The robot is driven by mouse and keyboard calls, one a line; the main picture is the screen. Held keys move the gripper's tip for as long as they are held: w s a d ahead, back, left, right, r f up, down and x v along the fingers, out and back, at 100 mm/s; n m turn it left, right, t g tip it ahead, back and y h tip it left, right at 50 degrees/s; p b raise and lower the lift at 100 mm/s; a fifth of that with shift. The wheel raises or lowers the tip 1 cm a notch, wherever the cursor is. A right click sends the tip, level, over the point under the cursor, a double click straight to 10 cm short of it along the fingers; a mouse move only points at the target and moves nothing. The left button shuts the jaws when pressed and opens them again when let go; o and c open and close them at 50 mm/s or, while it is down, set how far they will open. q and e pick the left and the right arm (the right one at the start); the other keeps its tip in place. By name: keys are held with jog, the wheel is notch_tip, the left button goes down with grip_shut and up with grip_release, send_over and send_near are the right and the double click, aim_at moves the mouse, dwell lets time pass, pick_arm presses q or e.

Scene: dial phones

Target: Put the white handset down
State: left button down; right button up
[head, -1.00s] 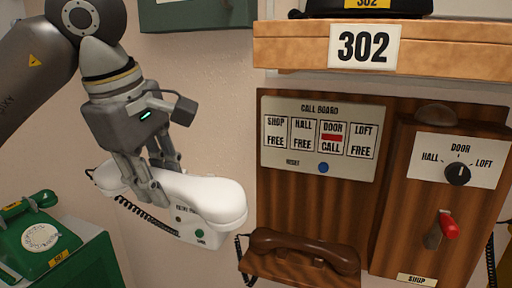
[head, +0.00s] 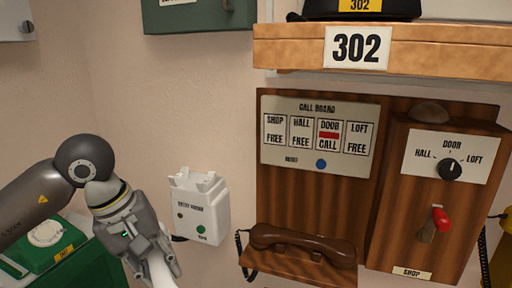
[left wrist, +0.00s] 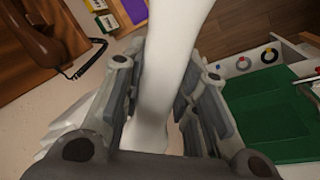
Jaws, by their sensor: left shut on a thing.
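My left gripper (head: 152,262) is shut on the white handset (head: 163,275) at the bottom of the head view. In the left wrist view the handset (left wrist: 170,70) runs up between the fingers, and its far end is cut off by the frame. The white entry phone base (head: 202,212) is on the wall, right of and above my gripper, with its cradle prongs empty. The handset is off the base and apart from it. My right gripper is not in view.
A green dial phone (head: 48,240) stands at the lower left. A brown handset (head: 303,243) rests on the wooden call board (head: 310,215) to the right, beside the wooden box (head: 440,205) with a dial and red-handled lever. A shelf marked 302 (head: 450,50) is above.

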pick_arm(q)
jog(key=s+a+f+m, duration=0.1)
jog(key=s+f+m, duration=0.1)
jog(key=f, duration=0.3)
jog(key=s+a+f+m+g, duration=0.1)
jog(key=s+f+m, duration=0.1)
jog(key=f, duration=0.4)
jog(key=shift+s+m+g, duration=0.3)
jog(key=shift+m, duration=0.6)
